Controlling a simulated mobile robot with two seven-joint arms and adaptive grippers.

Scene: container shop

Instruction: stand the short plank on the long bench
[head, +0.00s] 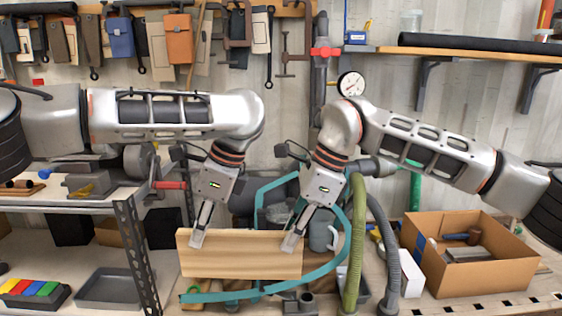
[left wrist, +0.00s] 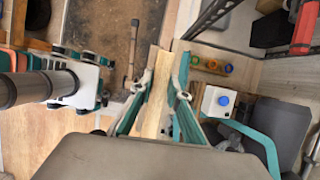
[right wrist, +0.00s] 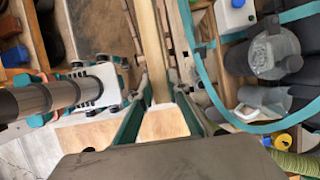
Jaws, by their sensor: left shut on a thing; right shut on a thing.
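The short plank (head: 240,262) is a pale wooden board, held on its long edge with its broad face toward the head camera. My left gripper (head: 198,238) is shut on its top edge near the left end. My right gripper (head: 292,243) is shut on the same edge near the right end. The plank's thin edge runs between the fingers in the left wrist view (left wrist: 153,118) and in the right wrist view (right wrist: 152,45). A wooden worktop (head: 470,303) with dark slots lies at lower right; I cannot tell whether the plank's lower edge touches anything.
A teal hose or band (head: 335,262) loops behind and below the plank. Green (head: 358,240) and grey (head: 388,245) hoses hang just to its right. A cardboard box (head: 470,270) stands further right. A metal shelf post (head: 138,255) is close on the left.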

